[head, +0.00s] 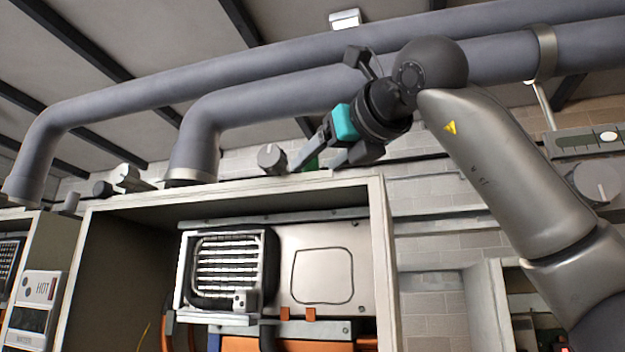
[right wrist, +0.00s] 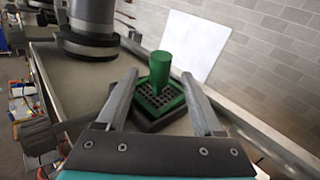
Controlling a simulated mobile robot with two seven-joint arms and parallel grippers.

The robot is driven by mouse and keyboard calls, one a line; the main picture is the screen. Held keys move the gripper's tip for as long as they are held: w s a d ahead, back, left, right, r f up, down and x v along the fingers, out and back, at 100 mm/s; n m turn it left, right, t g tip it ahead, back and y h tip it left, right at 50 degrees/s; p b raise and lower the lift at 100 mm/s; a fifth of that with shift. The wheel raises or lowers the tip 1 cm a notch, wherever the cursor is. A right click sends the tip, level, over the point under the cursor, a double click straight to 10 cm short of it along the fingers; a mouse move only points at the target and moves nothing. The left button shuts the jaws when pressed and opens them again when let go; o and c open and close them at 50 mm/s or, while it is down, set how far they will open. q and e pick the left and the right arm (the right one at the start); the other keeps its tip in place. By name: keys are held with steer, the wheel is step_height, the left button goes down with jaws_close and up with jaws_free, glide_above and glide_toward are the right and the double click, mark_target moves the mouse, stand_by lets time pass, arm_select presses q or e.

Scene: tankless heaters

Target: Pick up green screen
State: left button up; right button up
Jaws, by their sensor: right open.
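The green screen (right wrist: 163,98) has a square grid base and an upright round post. In the right wrist view it sits on a dark square base on top of the cabinet, with its post standing up. My right gripper (head: 316,160) is open, above the cabinet top. In the right wrist view its two fingers (right wrist: 159,76) appear on either side of the screen, with nothing held. I cannot tell whether they touch it. My left gripper is not in view.
A large grey pipe (right wrist: 90,18) rises from the cabinet top left of the screen. A white panel (right wrist: 194,45) stands behind it, near a brick wall (right wrist: 255,50). The open cabinet (head: 378,230) holds a heater unit (head: 225,268). A round knob (head: 271,157) is nearby.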

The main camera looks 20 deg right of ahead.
steer(key=shift+w+a, duration=0.25)
steer(key=shift+w, duration=0.8)
steer(key=shift+s, duration=0.1)
jaws_close()
